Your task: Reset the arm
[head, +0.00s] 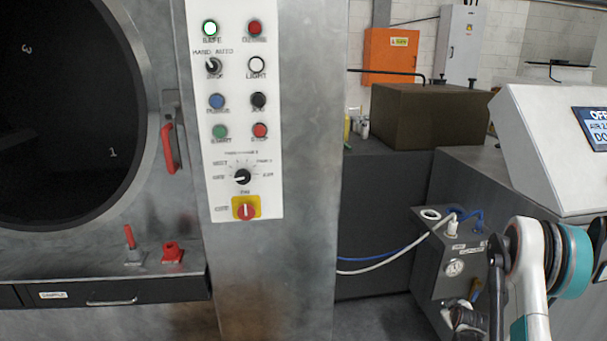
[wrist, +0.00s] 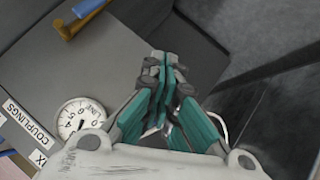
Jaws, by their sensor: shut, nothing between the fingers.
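My gripper (wrist: 161,62) shows in the wrist view with its teal-padded fingers together and nothing between them. It is over a grey panel (wrist: 125,62) with a round gauge (wrist: 80,118) and a label reading "COUPLINGS" (wrist: 28,122). In the head view my white and teal arm (head: 533,262) is at the lower right, beside the grey box with the gauge (head: 454,268). I cannot clearly make out the fingers in the head view.
A control panel (head: 240,130) with several buttons and knobs is on the metal column. Left of it is a round dark chamber opening (head: 60,110) with a red handle (head: 168,150). White and blue hoses (head: 385,262) run to the gauge box. A sloped console (head: 540,130) stands at right.

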